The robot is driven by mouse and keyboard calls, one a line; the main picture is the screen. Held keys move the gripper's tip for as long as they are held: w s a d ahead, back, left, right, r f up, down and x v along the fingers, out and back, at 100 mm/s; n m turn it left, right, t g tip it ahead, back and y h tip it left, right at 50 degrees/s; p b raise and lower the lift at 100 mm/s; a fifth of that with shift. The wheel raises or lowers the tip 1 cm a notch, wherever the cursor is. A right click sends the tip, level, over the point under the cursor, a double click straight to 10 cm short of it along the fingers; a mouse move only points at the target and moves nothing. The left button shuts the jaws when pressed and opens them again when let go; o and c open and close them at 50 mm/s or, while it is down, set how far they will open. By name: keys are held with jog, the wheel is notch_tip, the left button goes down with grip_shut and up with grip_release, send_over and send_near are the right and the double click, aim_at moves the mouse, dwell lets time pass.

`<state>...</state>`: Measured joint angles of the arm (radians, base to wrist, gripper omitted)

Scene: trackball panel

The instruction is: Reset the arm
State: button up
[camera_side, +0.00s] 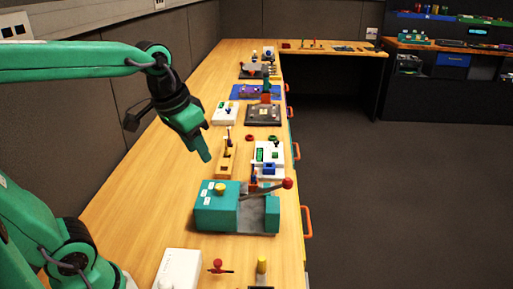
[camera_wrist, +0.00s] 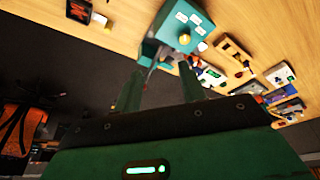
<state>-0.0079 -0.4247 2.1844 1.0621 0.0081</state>
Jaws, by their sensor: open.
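My gripper (camera_side: 205,156) hangs above the wooden bench in the side view, pointing down and to the right. It is empty and apart from everything on the bench. In the wrist view its two green fingers (camera_wrist: 160,90) stand apart with a gap between them. A teal box (camera_side: 218,207) with a yellow knob and a red-balled lever (camera_side: 287,184) sits below and in front of my gripper. The teal box also shows in the wrist view (camera_wrist: 175,25), beyond the fingers. I cannot pick out a trackball panel for certain.
The bench (camera_side: 150,190) carries a row of panels: a wooden block (camera_side: 224,162), a white panel (camera_side: 268,153), a dark panel (camera_side: 262,115) and a white box (camera_side: 179,270) in front. Orange drawer handles (camera_side: 306,222) stick out at the bench's right edge. The bench's left strip is clear.

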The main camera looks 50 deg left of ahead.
jog(key=s+f+t, duration=0.2)
jog(key=s+f, duration=0.1)
jog(key=s, duration=0.3)
jog(key=shift+s+f, duration=0.25)
jog(key=shift+f, duration=0.1)
jog(key=shift+o, duration=0.2)
jog(key=shift+d, duration=0.1)
